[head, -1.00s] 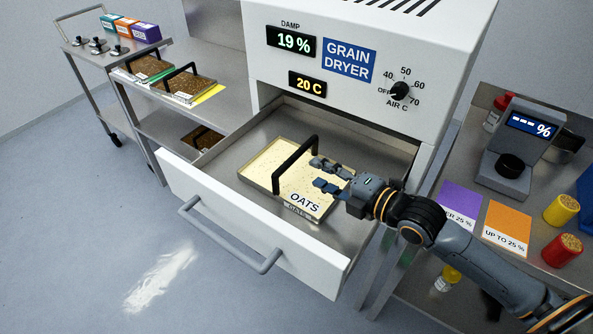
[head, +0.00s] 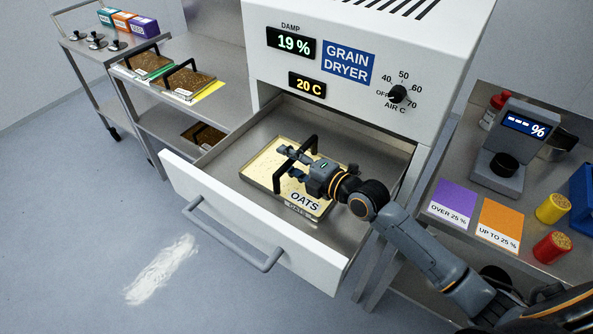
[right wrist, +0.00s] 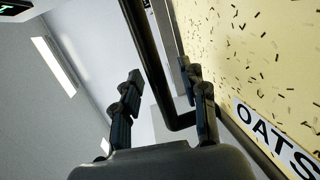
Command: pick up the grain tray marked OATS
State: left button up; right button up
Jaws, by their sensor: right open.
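The OATS tray (head: 262,166) is a shallow tray of pale grain with a black arched handle (head: 309,143). It lies in the open drawer of the grain dryer, its OATS label facing the drawer front. My right gripper (head: 286,160) is over the tray at the handle, with its fingers open. In the right wrist view the handle bar (right wrist: 152,65) runs between the two fingers (right wrist: 163,95), with gaps to both, and the tray (right wrist: 262,60) fills the right side. The gripper covers part of the handle in the head view. My left gripper is out of view.
The drawer front (head: 255,225) and its walls surround the tray. The dryer body (head: 370,30) stands just behind. At right, a bench holds purple and orange cards, a meter (head: 510,150) and sample jars. At left, a trolley holds two dark-grain trays (head: 190,82).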

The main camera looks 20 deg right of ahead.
grip_shut()
jog(key=shift+r, duration=0.1)
